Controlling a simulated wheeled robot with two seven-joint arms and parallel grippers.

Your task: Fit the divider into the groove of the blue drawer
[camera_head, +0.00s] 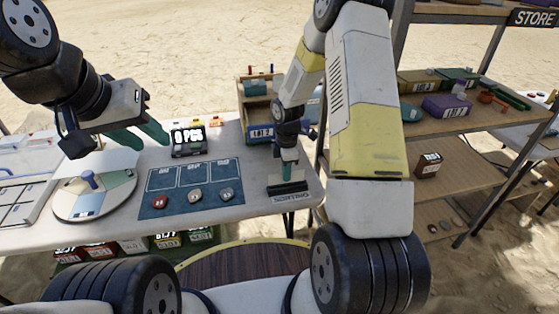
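A small wooden cabinet (240,96) stands at the back right of the table, with a blue drawer front (261,132) bearing a white label. My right arm partly covers it, and the drawer's groove cannot be made out. My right gripper (288,168) points down over a dark, flat block (288,196) with a pale label at the table's right front. I cannot tell whether it holds anything, and I cannot single out the divider. My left gripper (150,141) has its teal fingers apart, empty, above the table left of the small display.
A dark blue mat (171,203) with several round pieces lies mid-table. A round turntable (112,203) and a white tray (22,204) are to its left. A small black display (187,140) stands behind the mat. Storage shelves (478,121) stand at the right.

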